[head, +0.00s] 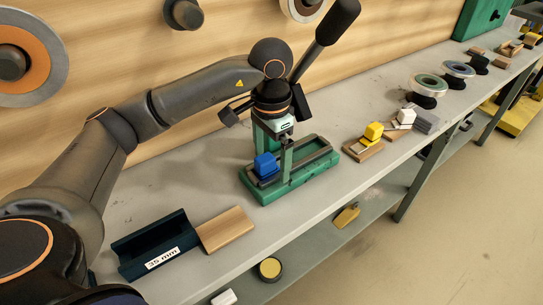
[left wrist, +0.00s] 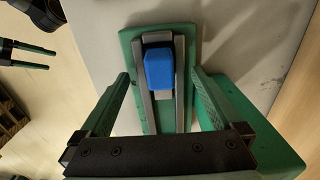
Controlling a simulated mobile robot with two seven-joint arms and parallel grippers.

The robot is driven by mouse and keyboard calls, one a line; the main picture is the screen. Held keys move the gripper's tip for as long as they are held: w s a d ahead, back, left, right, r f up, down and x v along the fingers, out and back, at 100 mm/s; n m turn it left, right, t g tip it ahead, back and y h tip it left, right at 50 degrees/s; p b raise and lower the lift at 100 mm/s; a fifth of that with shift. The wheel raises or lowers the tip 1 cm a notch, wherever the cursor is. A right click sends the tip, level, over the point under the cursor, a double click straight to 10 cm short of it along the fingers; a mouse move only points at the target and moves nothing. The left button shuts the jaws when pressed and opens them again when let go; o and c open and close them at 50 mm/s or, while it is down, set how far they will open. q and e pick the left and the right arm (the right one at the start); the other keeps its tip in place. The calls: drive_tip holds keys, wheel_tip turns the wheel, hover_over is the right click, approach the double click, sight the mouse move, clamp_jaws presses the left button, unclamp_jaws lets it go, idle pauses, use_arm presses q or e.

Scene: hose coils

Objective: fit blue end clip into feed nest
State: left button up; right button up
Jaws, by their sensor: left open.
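The blue end clip (head: 266,165) sits at the near left end of a green base (head: 262,196), by the grey rails (head: 310,158). The left wrist view shows the blue clip (left wrist: 159,68) on a grey block between two grey rails. I cannot tell whether this channel is the feed nest or how deep the clip sits. My left gripper (head: 272,140) is above and around the clip. In the left wrist view its green fingers (left wrist: 160,82) stand wide apart, one each side of the clip, with visible gaps. What seems my right gripper (left wrist: 30,56) shows there too, fingers apart and empty.
A black lever (head: 338,22) rises behind my left gripper. A dark tray labelled 35 mm (head: 160,258) and a wooden block (head: 226,229) lie to the left on the grey bench. A yellow clip (head: 373,131) on a wooden block stands right. Bench between is clear.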

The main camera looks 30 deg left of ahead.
use_arm(q)
drive_tip(key=shift+s+a, duration=0.2)
drive_tip(key=shift+s, duration=0.25)
drive_tip(key=shift+s+a, duration=0.2)
drive_tip(key=shift+s, duration=0.25)
use_arm(e)
drive_tip(key=shift+w+f, duration=0.1)
use_arm(q)
drive_tip(key=shift+r, duration=0.35)
wheel_tip(320, 180, up, 12)
drive_tip(key=p, duration=0.3)
use_arm(e)
wheel_tip(320, 180, up, 4)
drive_tip(key=shift+a+f, duration=0.15)
use_arm(q)
drive_tip(key=shift+f, duration=0.1)
use_arm(e)
drive_tip(key=shift+w+a+r, duration=0.1)
drive_tip(key=shift+w+r, duration=0.1)
